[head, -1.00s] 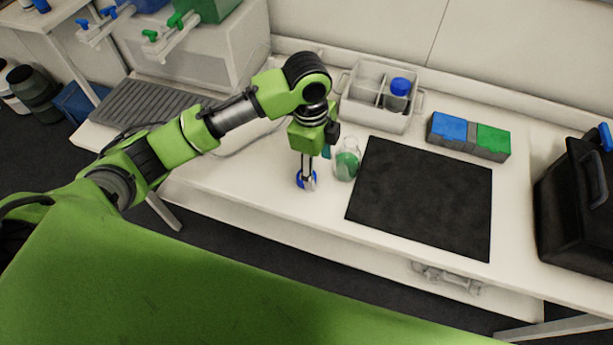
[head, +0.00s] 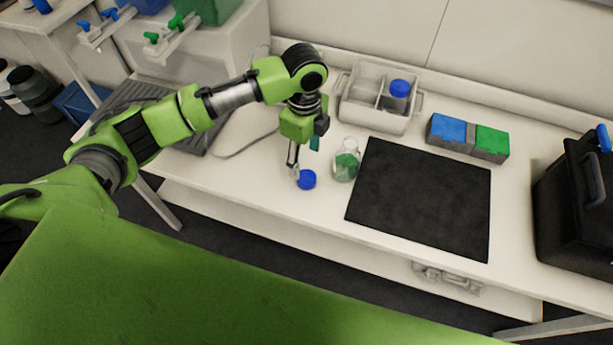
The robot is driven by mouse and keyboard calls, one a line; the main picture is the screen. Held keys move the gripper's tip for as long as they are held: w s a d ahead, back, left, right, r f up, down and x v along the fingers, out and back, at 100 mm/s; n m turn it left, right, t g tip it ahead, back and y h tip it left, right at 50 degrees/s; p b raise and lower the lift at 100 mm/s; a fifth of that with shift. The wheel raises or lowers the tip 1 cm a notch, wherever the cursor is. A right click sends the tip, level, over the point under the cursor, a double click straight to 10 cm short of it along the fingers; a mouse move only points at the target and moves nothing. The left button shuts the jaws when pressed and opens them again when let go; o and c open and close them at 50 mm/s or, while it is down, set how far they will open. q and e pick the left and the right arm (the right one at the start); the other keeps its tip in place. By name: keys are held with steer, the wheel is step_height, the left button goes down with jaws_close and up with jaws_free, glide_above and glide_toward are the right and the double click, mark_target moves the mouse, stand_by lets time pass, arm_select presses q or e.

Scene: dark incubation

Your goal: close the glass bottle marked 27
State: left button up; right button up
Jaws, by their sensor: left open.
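An open glass bottle (head: 346,161) with green contents stands on the white bench, just left of the black mat. I cannot read a number on it. A blue cap (head: 307,180) lies on the bench to the left of the bottle, near the front edge. My left gripper (head: 294,173) is open and empty, pointing down just left of the blue cap and apart from the bottle. A second bottle with a blue cap (head: 398,94) stands in the white divided crate. My right gripper is not in view.
The black mat (head: 422,197) lies bare on the bench. The white crate (head: 372,119) stands behind the bottle. Blue (head: 448,130) and green (head: 491,141) blocks sit at the back right. A black case (head: 572,208) stands at the far right. A ribbed tray (head: 190,128) is at the left.

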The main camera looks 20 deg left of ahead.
arm_select(q)
glide_above(306, 177)
steer(key=shift+s+f, duration=0.15)
steer(key=shift+f, duration=0.95)
steer(key=shift+s+f, duration=0.15)
steer(key=shift+f, duration=0.95)
steer(key=shift+p, duration=0.3)
steer(key=shift+f+p, duration=0.3)
steer(key=shift+f, duration=0.1)
steer(key=f, duration=0.1)
steer(key=f+p, duration=0.1)
steer(key=f, duration=0.1)
steer(key=shift+w+f, duration=0.25)
steer(key=shift+w, duration=0.1)
steer(key=shift+f, duration=0.45)
steer(key=c, duration=0.9)
